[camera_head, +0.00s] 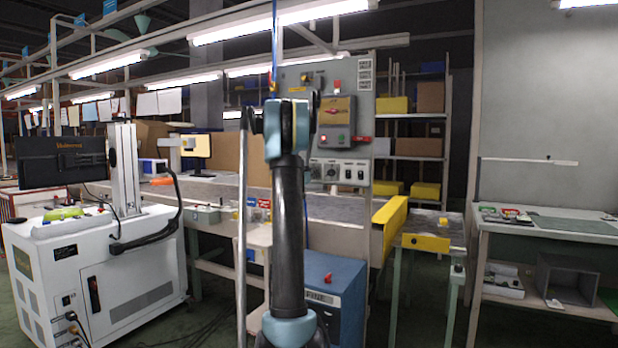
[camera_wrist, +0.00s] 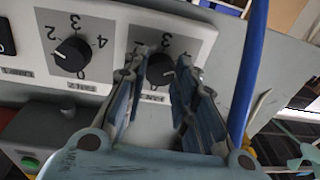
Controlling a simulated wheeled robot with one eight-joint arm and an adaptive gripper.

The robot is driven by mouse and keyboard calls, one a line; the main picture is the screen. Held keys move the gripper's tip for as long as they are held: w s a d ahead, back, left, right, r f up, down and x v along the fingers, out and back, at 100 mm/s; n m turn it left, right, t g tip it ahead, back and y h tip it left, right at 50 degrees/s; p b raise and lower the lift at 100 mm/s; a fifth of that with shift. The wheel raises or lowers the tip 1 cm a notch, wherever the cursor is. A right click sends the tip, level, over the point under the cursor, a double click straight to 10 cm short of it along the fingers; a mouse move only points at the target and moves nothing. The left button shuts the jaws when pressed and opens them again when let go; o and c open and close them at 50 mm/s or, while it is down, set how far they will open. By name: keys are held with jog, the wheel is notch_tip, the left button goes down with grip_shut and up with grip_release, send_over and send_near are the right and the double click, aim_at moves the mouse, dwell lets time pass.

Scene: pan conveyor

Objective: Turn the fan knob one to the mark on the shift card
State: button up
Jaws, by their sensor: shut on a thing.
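The fan knob one (camera_wrist: 158,73) is a round dark knob on a pale switch plate. Its label is mostly covered, and a 3 shows on its scale. My gripper (camera_wrist: 164,67) has a finger on either side of the knob and is shut on it. The knob's pointer is hidden or too small to read. In the head view my arm covers the gripper and this knob. A white printed sheet (camera_head: 365,74) hangs at the upper right of the grey panel (camera_head: 290,76); its print is too small to read, and I cannot tell if it is the shift card.
A second dark knob, fan knob two (camera_wrist: 72,54), sits left of my gripper in the wrist view. A blue cable (camera_wrist: 249,65) runs close to the right finger. A control box (camera_head: 337,122) with a red handle and buttons juts out above the switch plate (camera_head: 341,173).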

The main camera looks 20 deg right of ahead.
jog(key=shift+m, duration=0.5)
jog(key=o, duration=1.1)
jog(key=shift+w+f, duration=0.1)
jog(key=v, duration=1.2)
